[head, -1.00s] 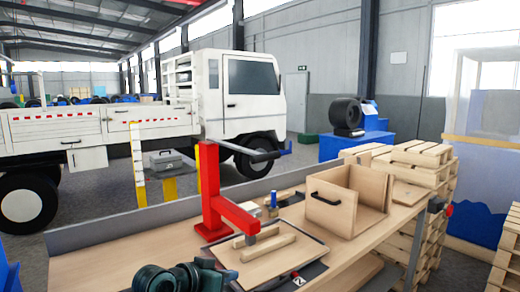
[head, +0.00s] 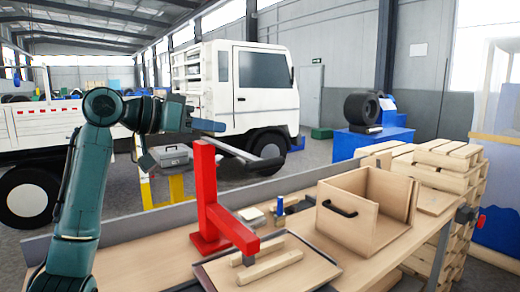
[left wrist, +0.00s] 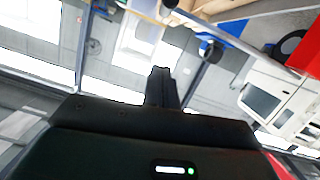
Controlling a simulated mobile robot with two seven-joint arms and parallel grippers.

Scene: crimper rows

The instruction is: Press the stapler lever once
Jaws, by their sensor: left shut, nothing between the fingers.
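The red stapler (head: 208,195) stands upright on the wooden bench, its lower red arm reaching out over a tray. Its grey lever (head: 232,151) with a black grip (head: 265,163) sticks out to the right from the column top, slightly sloping down. My left gripper (head: 222,126) is shut and empty, held above the column top and lever, with a visible gap. Its closed fingers also show in the left wrist view (left wrist: 162,85), pointing away over a tilted hall view. My right gripper is out of view.
A tray (head: 215,275) with wooden strips (head: 268,267) lies under the stapler's arm. A wooden box (head: 352,215) with a black handle stands to the right on the bench. Small parts lie between them. Air above the bench is clear; a truck (head: 245,90) stands behind.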

